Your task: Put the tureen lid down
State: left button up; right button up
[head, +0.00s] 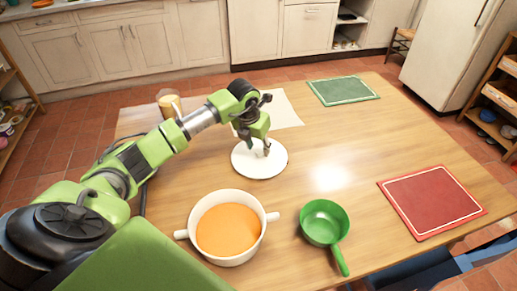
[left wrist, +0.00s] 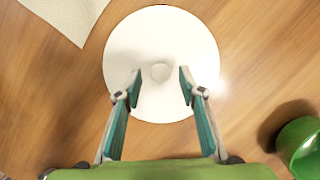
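The tureen lid (head: 250,168) is a white disc with a small round knob. It appears to lie flat on the wooden table beyond the tureen, and it also shows in the left wrist view (left wrist: 160,35). My left gripper (head: 262,150) is over the lid. In the left wrist view my left gripper (left wrist: 160,84) is open, its two fingers apart on either side of the knob with gaps showing. The white tureen (head: 193,237) stands uncovered with orange soup inside, nearer to me. My right gripper is not in view.
A green ladle-like pan (head: 323,222) stands right of the tureen. A red mat (head: 432,202) is at the right and a green mat (head: 343,90) at the back. A cream cloth (head: 285,108) lies behind the lid. A mug (head: 170,104) stands at the back left. The table's middle right is clear.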

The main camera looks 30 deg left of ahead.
pick_arm(q)
jog(key=v, duration=1)
jog(key=shift+r+b, duration=0.3)
jog(key=shift+b, duration=0.05)
jog(key=shift+s+d+f, duration=0.1)
jog(key=shift+s, duration=0.05)
